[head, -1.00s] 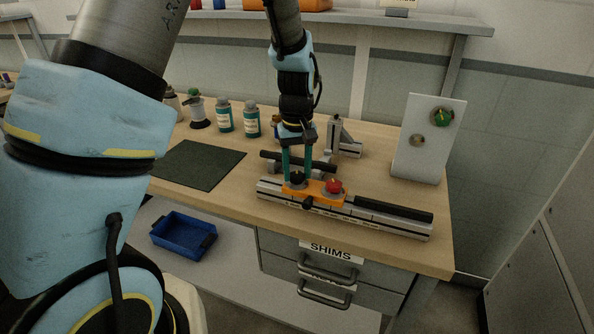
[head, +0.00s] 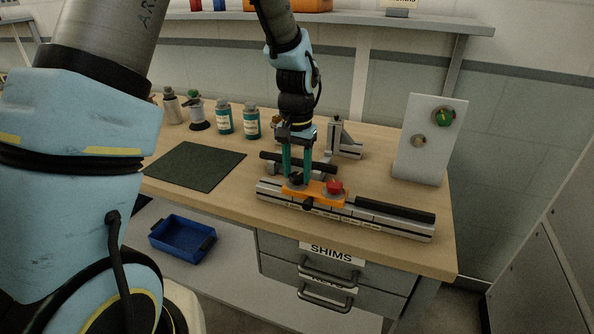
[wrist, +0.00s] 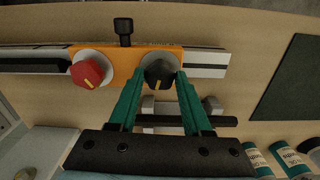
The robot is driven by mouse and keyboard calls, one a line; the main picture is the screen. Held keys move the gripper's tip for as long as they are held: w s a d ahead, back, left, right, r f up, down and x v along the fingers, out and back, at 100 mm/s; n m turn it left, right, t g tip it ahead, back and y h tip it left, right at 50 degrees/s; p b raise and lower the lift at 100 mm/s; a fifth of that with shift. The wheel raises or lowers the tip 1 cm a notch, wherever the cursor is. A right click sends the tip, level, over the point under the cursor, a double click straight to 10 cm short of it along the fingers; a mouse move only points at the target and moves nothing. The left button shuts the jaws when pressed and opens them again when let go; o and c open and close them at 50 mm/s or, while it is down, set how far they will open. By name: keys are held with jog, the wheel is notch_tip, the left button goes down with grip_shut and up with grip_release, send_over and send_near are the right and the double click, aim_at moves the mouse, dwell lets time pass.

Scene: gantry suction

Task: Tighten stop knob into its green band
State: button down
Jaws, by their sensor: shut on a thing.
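My gripper (head: 296,178) points down with its two green fingers closed on a black knob (wrist: 159,73). The knob sits on the left part of an orange carriage (head: 318,190) on a metal rail and has a yellow pointer line. A pale disc (wrist: 145,80) shows around its base, partly hidden by the fingers. A red knob (head: 333,187) stands beside it on the same carriage and also shows in the wrist view (wrist: 90,72). I cannot make out a green band at either knob.
The rail (head: 390,220) runs along the bench front above drawers. A grey fixture (head: 345,142) and dark bar stand close behind.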

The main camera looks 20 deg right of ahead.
aim_at(297, 175)
dwell(0.5)
jog(key=shift+c, duration=1.7)
grip_release()
jog(key=shift+r, duration=0.1)
notch_tip(297, 175, up, 11)
jog(key=b, duration=0.2)
jog(key=shift+f+b, duration=0.2)
jog(key=shift+b, duration=0.1)
